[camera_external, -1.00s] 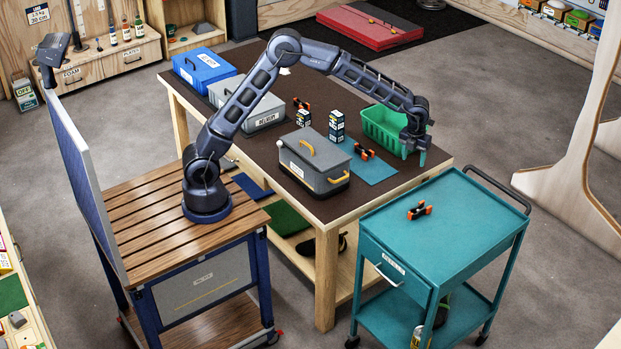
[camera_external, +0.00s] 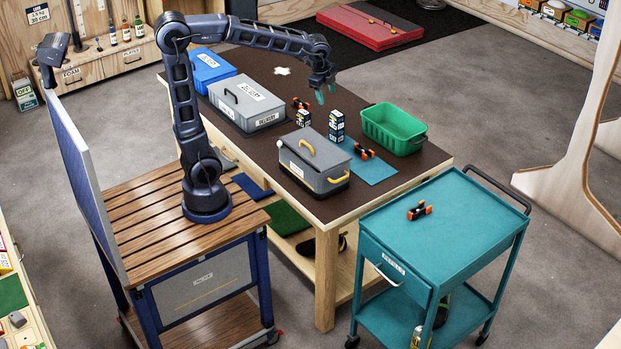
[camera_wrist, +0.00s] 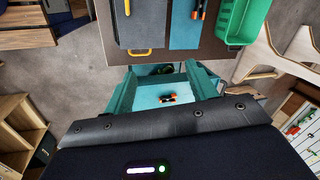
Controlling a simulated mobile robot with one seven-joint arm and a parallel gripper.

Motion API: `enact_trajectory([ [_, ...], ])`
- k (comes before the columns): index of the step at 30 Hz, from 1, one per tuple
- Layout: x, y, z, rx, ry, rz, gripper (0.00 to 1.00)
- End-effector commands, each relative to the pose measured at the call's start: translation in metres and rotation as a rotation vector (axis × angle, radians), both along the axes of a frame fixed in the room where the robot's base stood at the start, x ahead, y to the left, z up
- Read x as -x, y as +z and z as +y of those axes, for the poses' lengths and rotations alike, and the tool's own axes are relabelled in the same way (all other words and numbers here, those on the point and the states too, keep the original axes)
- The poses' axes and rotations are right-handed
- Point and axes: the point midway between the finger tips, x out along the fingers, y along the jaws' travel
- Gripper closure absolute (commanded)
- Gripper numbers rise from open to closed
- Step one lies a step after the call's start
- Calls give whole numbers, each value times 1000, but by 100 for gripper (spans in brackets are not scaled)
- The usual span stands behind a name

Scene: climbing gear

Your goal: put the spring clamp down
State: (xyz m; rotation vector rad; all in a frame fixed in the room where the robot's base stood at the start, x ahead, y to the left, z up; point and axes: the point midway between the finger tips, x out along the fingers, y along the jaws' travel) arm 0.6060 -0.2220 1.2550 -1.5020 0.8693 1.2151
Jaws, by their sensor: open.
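Several orange-and-black clamps are in view. One clamp (camera_external: 419,210) lies on the teal trolley top (camera_external: 450,235); it also shows in the wrist view (camera_wrist: 168,98). A second clamp (camera_external: 363,152) lies on the blue mat (camera_external: 378,171), and it shows at the top of the wrist view (camera_wrist: 199,10). A third clamp (camera_external: 300,103) lies farther back on the table, behind a small black-and-white box. My gripper (camera_external: 326,91) is open and empty, above the back part of the table near the third clamp. I cannot tell its exact height.
A green basket (camera_external: 395,130) stands at the table's right end and looks empty. A grey case with yellow handles (camera_external: 312,165), two small boxes (camera_external: 337,125), a grey toolbox (camera_external: 245,103) and a blue box (camera_external: 203,70) stand on the table (camera_external: 270,135). A gap separates table and trolley.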

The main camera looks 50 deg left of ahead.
Motion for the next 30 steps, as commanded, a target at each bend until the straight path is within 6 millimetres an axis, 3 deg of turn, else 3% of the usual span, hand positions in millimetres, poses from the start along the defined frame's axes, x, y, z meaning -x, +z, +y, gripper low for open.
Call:
enact_trajectory([
  [3, 34, 8, 31, 48, 180, -32, 43],
  [9, 89, 9, 74, 144, 481, -79, 43],
  [21, 195, -15, 131, 370, 1043, -149, 43],
  [25, 216, -25, 139, 422, 1158, -158, 43],
  [30, 227, -31, 143, 453, 1222, -161, 43],
])
